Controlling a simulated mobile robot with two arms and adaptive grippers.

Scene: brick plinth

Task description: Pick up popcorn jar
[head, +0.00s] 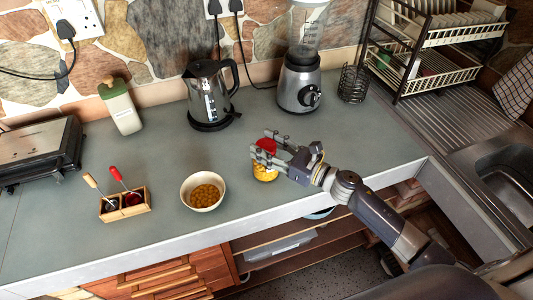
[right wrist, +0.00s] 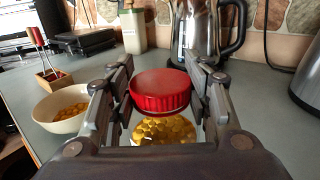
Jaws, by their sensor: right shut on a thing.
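The popcorn jar (head: 265,172) is a small clear jar of yellow kernels with a red lid, near the front edge of the grey counter. In the right wrist view the jar (right wrist: 163,130) stands upright between my fingers, its red lid in full view. My right gripper (head: 268,150) is shut on the jar, with one finger on each side of it around lid height. The fingers hide part of the jar in the head view. Whether its base touches the counter I cannot tell. My left gripper is not in view.
A white bowl of yellow-brown pieces (head: 203,191) stands to the left of the jar. A wooden caddy (head: 125,206) is farther left. A kettle (head: 209,95) and a blender (head: 299,88) stand behind. A dish rack (head: 440,45) and sink are at the right.

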